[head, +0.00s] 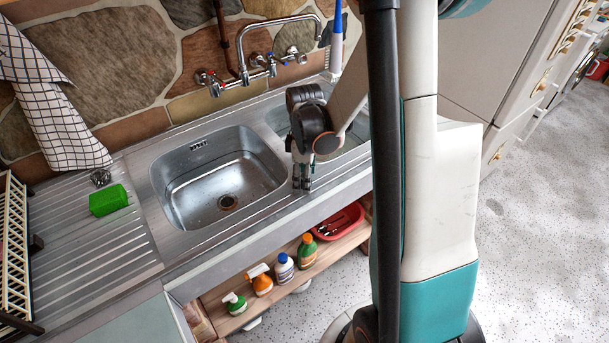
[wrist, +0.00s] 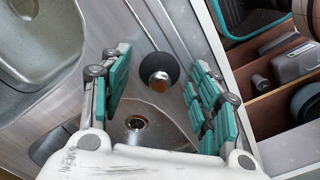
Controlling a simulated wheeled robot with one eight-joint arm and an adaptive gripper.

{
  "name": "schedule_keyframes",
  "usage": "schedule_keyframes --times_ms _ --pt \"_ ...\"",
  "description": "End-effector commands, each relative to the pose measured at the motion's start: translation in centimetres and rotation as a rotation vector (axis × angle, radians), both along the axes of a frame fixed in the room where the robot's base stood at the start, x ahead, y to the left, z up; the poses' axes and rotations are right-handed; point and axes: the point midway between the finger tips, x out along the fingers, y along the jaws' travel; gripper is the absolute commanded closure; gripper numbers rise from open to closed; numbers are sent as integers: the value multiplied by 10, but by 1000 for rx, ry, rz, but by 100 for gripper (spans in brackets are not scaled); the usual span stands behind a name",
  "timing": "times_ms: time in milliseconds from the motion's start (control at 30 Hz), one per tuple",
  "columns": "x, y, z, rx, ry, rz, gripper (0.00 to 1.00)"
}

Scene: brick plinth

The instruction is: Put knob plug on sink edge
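The knob plug (wrist: 159,72), a dark round disc with a brownish metal knob, shows between my gripper's fingers in the wrist view. It appears to lie at the metal sink edge (wrist: 188,40) by the right-hand basin; whether it lies flat on the rim is unclear. My gripper (wrist: 163,95) is open, with gaps between the plug and both teal-padded fingers. In the head view my gripper (head: 302,184) points down at the front edge of the sink, between the two basins. The plug is hidden there.
The large left basin (head: 184,205) is empty. The right basin (head: 349,143) is partly behind my arm. A green sponge (head: 108,200) and a metal scourer (head: 100,177) sit on the drainboard. Bottles and a red tub (head: 345,216) stand on the shelf below. The tap (head: 215,83) rises behind.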

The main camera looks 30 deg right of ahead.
Motion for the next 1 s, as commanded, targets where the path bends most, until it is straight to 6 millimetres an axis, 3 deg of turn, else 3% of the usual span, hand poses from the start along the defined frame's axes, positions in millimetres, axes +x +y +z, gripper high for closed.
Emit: schedule_keyframes --times_ms 333,800,1000 --pt "0 0 9 0 0 0 44" --pt "0 0 100 0 0 0 44" --pt "0 0 119 0 0 0 44"
